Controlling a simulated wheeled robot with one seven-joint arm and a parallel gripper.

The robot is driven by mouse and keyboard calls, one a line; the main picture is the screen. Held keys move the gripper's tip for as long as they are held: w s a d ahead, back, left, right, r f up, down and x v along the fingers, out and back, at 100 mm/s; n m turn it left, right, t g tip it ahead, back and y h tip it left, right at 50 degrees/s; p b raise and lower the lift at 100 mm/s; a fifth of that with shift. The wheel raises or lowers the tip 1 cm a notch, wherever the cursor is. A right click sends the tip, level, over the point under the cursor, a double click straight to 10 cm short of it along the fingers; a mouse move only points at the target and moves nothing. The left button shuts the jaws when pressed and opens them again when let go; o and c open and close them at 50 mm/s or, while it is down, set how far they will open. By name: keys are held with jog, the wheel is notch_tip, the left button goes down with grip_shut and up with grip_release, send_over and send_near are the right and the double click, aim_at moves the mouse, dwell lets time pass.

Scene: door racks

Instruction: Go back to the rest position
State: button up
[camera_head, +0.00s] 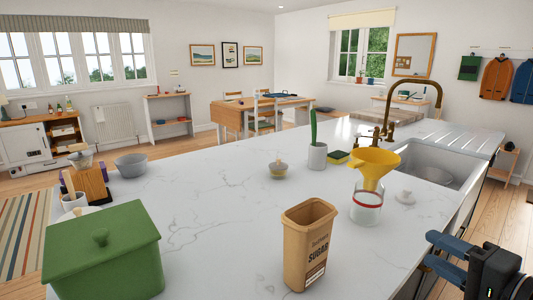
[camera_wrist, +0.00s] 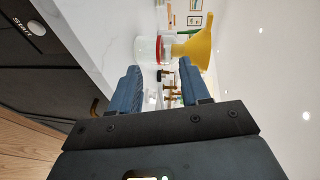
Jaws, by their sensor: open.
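My gripper (camera_head: 436,254) is at the lower right in the head view, beside the counter's right edge. Its two blue fingers are apart with nothing between them; they also show in the wrist view (camera_wrist: 160,92), which is turned on its side. A glass jar with a red band (camera_head: 367,205) stands on the white counter (camera_head: 225,215), with a yellow funnel (camera_head: 376,162) in its mouth. Jar (camera_wrist: 147,49) and funnel (camera_wrist: 196,46) appear beyond the fingertips in the wrist view, apart from them.
An open brown sugar box (camera_head: 308,245) and a green lidded bin (camera_head: 104,255) stand at the counter's front. A white lid (camera_head: 405,197) lies right of the jar. A sink (camera_head: 430,170) with a brass tap (camera_head: 410,95) is behind. Wooden floor (camera_head: 490,220) is clear at right.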

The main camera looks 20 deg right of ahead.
jog(key=s+a+f+n+g+h, duration=0.3)
jog(key=s+a+f+n, duration=0.3)
jog(key=s+a+f, duration=0.5)
jog(key=s+a+r+n+y, duration=0.1)
jog(key=s+a+n, duration=0.4)
jog(key=s, duration=0.3)
jog(key=s+a+r+n+t, duration=0.1)
jog(key=s+a+n, duration=0.3)
jog(key=s, duration=0.5)
jog(key=shift+a+r+n+y, duration=0.4)
jog(key=shift+a+r, duration=0.15)
jog(key=shift+r, duration=0.15)
